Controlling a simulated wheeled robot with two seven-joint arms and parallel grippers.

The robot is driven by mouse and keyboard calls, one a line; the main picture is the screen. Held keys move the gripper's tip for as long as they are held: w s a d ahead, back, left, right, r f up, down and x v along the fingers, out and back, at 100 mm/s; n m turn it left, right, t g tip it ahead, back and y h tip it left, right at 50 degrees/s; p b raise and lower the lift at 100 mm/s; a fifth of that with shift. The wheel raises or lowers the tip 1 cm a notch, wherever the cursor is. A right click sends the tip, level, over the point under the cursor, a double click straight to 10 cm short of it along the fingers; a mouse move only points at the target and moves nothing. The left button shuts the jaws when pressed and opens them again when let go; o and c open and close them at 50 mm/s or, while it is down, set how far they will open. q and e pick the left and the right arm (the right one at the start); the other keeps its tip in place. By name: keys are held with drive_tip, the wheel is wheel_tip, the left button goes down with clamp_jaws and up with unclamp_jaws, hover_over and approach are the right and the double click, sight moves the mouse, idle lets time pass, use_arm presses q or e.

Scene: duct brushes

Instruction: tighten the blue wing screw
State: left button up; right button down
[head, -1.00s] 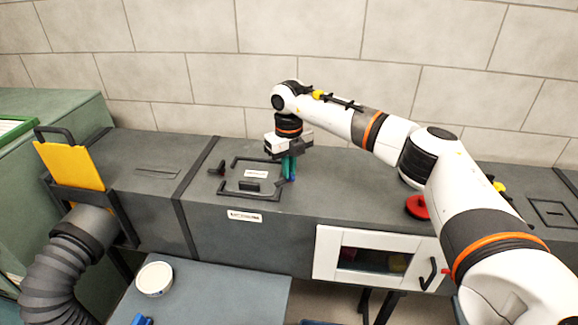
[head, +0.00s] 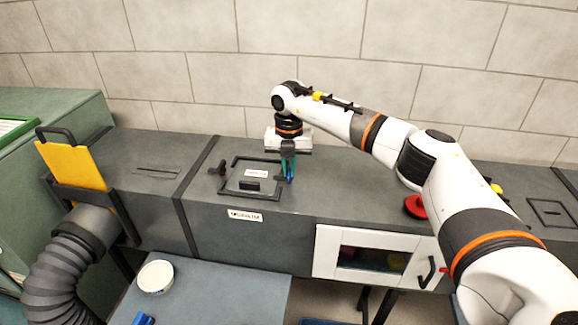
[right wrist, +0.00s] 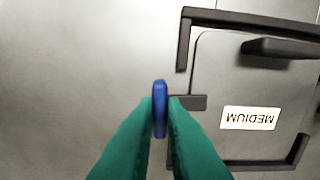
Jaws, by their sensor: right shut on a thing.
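The blue wing screw (right wrist: 160,108) stands at the edge of the hatch frame, close to a corner of the hatch plate labelled MEDIUM (right wrist: 284,95). In the right wrist view its blue wing is between the green fingertips. My right gripper (head: 288,172) points down over the right side of the hatch (head: 240,186) on the dark grey duct and is shut on the wing screw. In the head view only a small bit of blue shows at the fingers. The screw's lower part is hidden. My left gripper is not in view.
A red round knob (head: 415,206) stands on the duct right of the hatch. A white-framed door (head: 327,255) is on the duct front. A white round dish (head: 155,277) and a blue item (head: 143,319) are on the lower table. A yellow plate (head: 73,165) stands at left.

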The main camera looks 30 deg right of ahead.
sight(289, 170)
drive_tip(key=shift+r, duration=0.1)
idle(0.3)
drive_tip(key=c, duration=1.5)
unclamp_jaws()
wheel_tip(289, 170, up, 12)
drive_tip(key=b, duration=0.2)
drive_tip(key=shift+b, duration=0.35)
